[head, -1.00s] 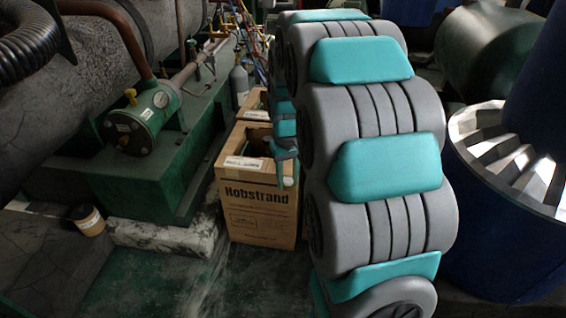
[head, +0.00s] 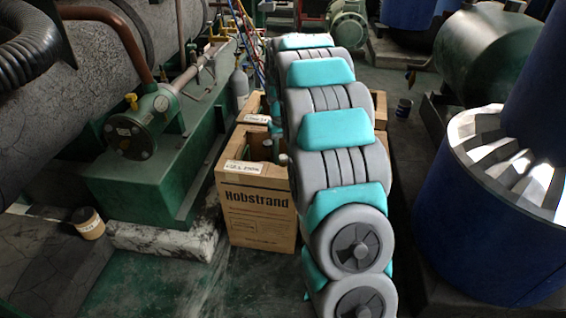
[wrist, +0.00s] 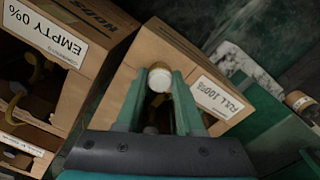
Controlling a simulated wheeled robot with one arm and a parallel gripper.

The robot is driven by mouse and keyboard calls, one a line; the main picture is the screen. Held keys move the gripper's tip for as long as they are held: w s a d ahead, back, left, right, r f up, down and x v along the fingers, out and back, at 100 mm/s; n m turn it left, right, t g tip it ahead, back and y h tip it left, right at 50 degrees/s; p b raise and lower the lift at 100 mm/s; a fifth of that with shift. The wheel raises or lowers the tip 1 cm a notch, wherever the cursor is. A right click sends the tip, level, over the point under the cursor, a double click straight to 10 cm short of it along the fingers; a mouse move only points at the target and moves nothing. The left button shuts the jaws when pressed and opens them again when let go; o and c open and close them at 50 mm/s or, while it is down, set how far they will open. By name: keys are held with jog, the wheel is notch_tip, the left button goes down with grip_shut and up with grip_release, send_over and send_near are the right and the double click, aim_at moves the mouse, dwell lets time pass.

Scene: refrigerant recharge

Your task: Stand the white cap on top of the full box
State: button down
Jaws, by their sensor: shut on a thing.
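The white cap (wrist: 160,77) is a small pale round piece between the fingertips of my gripper (wrist: 157,84) in the wrist view. My gripper is shut on it. The full box (wrist: 169,48) is an open cardboard carton with a white label reading FULL 100%. In the wrist view my fingers and the cap are over its opening; the gap in height cannot be told. In the head view the full box (head: 258,212) seems to be the front Hobstrand carton. My arm hides most of the gripper there.
The box marked EMPTY 0% (wrist: 92,22) stands beside the full one in the wrist view. A blue drum (head: 480,220) stands at right.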

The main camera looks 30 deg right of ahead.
aim_at(283, 157)
jog(key=shift+f, duration=1.4)
jog(key=shift+f, duration=0.1)
jog(key=shift+f, duration=0.1)
jog(key=c, duration=0.5)
grip_release()
notch_tip(283, 157, up, 12)
jog(key=shift+f, duration=0.25)
jog(key=shift+s+r, duration=0.15)
jog(key=shift+r, duration=0.35)
